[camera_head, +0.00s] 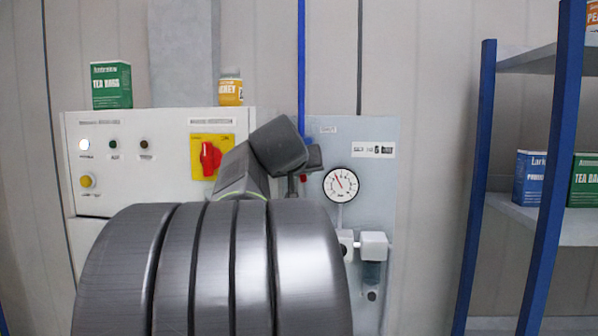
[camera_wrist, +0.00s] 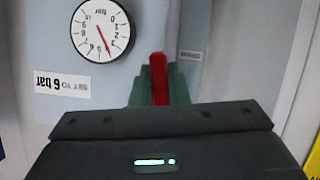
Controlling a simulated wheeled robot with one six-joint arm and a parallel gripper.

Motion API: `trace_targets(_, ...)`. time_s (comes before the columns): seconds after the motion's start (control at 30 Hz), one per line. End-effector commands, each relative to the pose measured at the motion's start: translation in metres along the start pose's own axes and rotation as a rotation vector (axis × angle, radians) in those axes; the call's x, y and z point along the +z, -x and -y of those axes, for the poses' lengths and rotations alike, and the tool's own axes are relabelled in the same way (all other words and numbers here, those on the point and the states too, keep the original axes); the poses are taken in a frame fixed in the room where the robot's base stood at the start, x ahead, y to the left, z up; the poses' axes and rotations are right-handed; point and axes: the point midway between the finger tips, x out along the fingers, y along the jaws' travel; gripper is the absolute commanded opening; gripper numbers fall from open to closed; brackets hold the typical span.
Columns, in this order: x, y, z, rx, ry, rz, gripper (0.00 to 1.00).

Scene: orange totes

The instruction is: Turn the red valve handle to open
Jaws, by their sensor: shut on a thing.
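The red valve handle (camera_wrist: 158,78) stands upright in the middle of the wrist view, between the two dark green fingers of my gripper (camera_wrist: 158,88). My gripper is shut on it. In the head view, my gripper (camera_head: 312,158) is at the upper left of the grey-blue panel (camera_head: 375,270), and only a small red bit of the handle (camera_head: 303,178) shows below it. My arm hides the rest.
A white control cabinet (camera_head: 85,140) with a red rotary switch (camera_head: 210,158) on a yellow plate stands left of the panel. A blue pipe (camera_head: 301,60) runs up above the handle. A blue-post shelf (camera_head: 475,180) stands at right. Bare wall lies between panel and shelf.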

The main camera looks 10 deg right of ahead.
Motion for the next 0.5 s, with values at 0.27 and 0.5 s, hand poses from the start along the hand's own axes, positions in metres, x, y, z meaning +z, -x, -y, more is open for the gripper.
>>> trace_targets(0.27,0.0013,-0.0005,0.0065,-0.054,-0.132,0.004,0.00)
trace_targets(0.5,0.0011,-0.0004,0.0088,-0.073,-0.180,0.005,0.00)
